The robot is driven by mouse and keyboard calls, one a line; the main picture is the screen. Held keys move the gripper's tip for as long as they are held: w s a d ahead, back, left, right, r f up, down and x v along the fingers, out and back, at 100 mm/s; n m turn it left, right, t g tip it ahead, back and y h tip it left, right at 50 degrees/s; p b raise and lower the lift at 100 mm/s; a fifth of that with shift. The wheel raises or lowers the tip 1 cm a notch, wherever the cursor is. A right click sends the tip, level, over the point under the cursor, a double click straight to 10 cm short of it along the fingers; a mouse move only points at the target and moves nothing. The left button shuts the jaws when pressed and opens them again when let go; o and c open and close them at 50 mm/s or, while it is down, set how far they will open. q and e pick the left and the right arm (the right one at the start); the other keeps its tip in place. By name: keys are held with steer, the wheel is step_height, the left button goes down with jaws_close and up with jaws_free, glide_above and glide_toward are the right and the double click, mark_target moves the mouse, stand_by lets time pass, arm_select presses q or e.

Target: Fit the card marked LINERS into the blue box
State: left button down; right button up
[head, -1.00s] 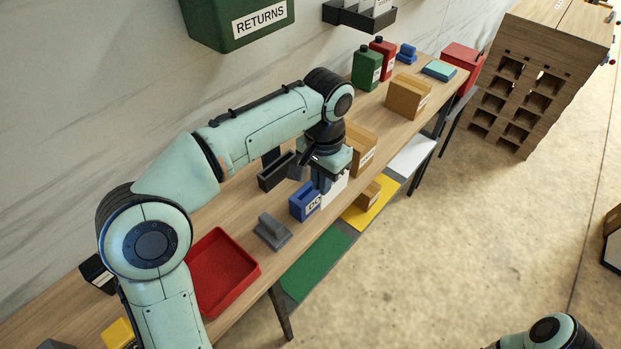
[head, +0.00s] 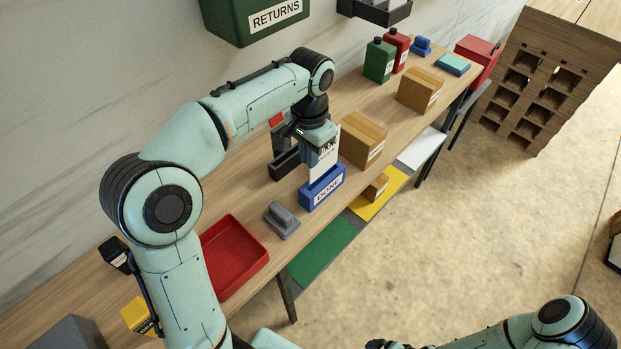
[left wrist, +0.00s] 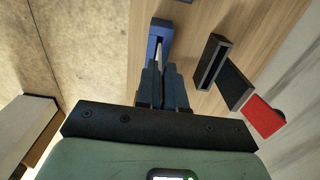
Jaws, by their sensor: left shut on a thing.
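The blue box (head: 323,190), labelled DONE on its front, stands on the wooden bench. My left gripper (head: 318,152) is shut on a white card (head: 324,170) with dark print, whose word I cannot read in full. The card stands upright over the box, its lower edge meeting the top of the box; I cannot tell how deep it sits in the slot. In the left wrist view the blue box (left wrist: 157,33) lies just beyond the fingertips (left wrist: 162,68), and a thin pale edge shows in its slot. My right gripper is out of view; only part of that arm shows.
A black open holder (head: 284,163) stands behind the box, with a red piece (left wrist: 265,115) near it. A grey handled block (head: 282,220) and red tray (head: 232,255) lie to the left. A cardboard box (head: 362,142) stands close on the right.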

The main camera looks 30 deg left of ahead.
mark_target(310, 184)
arm_select(q)
step_height(310, 184, down, 7)
steer(key=shift+f+b, duration=0.15)
steer(key=shift+b, duration=0.35)
steer(key=shift+s+f, duration=0.1)
steer(key=shift+f, duration=0.3)
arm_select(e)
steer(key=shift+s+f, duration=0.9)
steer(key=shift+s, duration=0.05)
arm_select(q)
steer(key=shift+f, duration=0.2)
steer(key=c, duration=1.2)
jaws_free()
steer(key=shift+c, duration=0.2)
steer(key=shift+r, duration=0.1)
